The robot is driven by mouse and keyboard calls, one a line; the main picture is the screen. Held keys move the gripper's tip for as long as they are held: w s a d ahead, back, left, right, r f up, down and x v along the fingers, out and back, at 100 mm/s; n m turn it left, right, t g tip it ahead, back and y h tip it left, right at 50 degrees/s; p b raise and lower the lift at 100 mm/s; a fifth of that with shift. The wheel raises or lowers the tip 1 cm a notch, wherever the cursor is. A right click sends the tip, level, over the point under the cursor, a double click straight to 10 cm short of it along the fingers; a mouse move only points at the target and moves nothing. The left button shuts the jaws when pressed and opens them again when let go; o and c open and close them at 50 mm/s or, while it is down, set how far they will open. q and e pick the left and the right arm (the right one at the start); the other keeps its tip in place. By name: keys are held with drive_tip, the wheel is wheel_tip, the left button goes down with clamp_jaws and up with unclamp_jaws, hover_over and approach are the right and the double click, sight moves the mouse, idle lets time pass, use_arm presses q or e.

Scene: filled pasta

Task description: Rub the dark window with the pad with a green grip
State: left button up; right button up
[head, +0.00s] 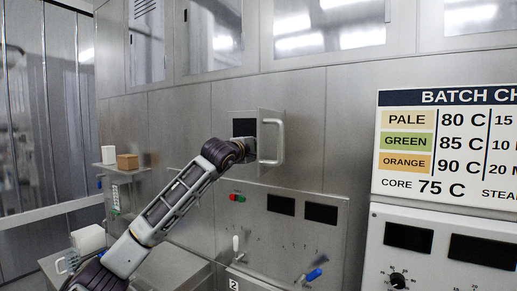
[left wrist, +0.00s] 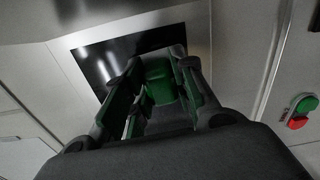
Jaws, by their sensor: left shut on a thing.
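The dark window (head: 244,127) is a small black pane set in a metal panel on the wall, left of a handle. In the left wrist view the dark window (left wrist: 105,58) is a wide black glossy rectangle just beyond my fingers. My left gripper (left wrist: 160,78) is shut on the green grip (left wrist: 160,88) of the pad. The pad's rubbing face is hidden, and I cannot tell whether it touches the window. In the head view my left gripper (head: 245,150) is at the window's lower edge, mostly hidden behind my wrist. My right gripper is out of view.
A pale bar handle (head: 279,141) stands out just right of the window. Below is a control panel (head: 275,225) with red and green buttons (head: 237,198) and levers. A shelf (head: 122,170) at the left holds a white and a brown box (head: 127,161).

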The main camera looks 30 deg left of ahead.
use_arm(q)
drive_tip(key=shift+a, duration=0.15)
idle(0.5)
drive_tip(key=shift+w+a, duration=0.1)
drive_tip(key=shift+a, duration=1.5)
drive_tip(key=shift+a, duration=0.1)
drive_tip(key=shift+w+a, duration=0.15)
drive_tip(key=shift+a, duration=1.45)
drive_tip(key=shift+a, duration=0.15)
drive_tip(key=shift+w+a+p, duration=0.15)
drive_tip(key=shift+a+p, duration=0.45)
drive_tip(key=shift+a, duration=1)
